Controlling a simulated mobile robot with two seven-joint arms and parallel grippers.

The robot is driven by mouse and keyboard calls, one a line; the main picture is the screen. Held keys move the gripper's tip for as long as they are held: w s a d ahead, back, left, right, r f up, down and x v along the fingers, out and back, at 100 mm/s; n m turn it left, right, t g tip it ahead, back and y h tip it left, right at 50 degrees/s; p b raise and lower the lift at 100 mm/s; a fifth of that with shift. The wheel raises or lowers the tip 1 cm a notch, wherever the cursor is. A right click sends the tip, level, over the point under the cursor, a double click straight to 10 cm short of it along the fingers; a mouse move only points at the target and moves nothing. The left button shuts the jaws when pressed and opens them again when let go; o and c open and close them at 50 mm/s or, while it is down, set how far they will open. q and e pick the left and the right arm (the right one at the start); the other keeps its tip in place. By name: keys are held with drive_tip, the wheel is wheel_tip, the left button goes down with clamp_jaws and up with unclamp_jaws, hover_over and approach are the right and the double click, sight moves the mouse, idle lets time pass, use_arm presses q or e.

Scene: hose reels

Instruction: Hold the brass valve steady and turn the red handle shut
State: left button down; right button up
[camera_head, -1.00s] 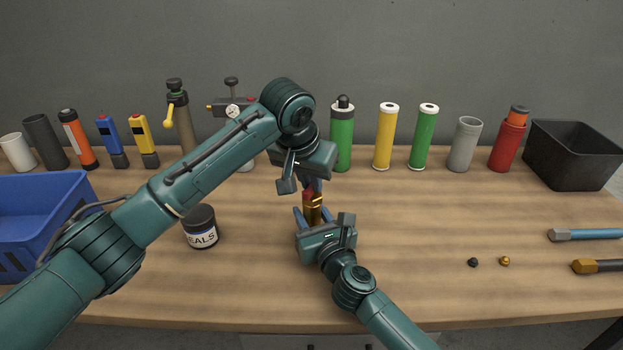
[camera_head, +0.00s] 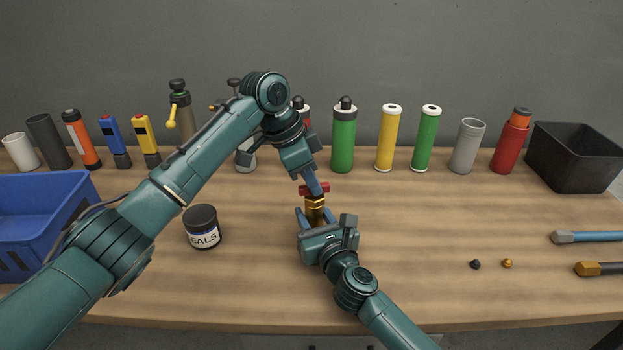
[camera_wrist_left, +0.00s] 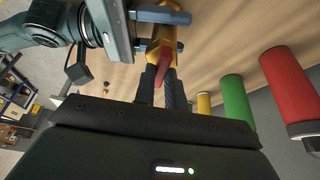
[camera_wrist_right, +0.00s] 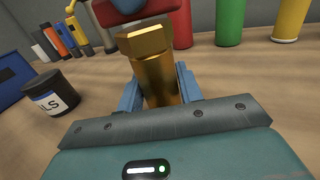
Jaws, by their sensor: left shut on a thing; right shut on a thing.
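The brass valve (camera_head: 315,210) stands upright on the bench in the middle of the head view; its hex top and body show in the right wrist view (camera_wrist_right: 157,75). The red handle (camera_head: 318,188) sits on top of it and lies roughly crosswise in the head view. My right gripper (camera_head: 314,218) is shut on the brass body from the near side, one finger on each side. My left gripper (camera_head: 318,186) reaches down from above and is shut on the red handle. The handle also shows between its fingers in the left wrist view (camera_wrist_left: 160,74).
A jar of seals (camera_head: 202,228) stands left of the valve, and a blue crate (camera_head: 40,205) is at the far left. Several cylinders line the back, including a green one (camera_head: 343,140). A black bin (camera_head: 575,160) is at the right.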

use_arm(q)
drive_tip(key=shift+m+g, duration=0.3)
drive_tip(key=shift+m, duration=0.6)
drive_tip(key=c, duration=1.4)
unclamp_jaws()
drive_tip(key=shift+c, duration=0.2)
drive_tip(key=v, duration=1.2)
drive_tip(key=shift+a, duration=0.2)
drive_tip(key=shift+w, duration=0.1)
use_arm(e)
drive_tip(key=o, duration=1.3)
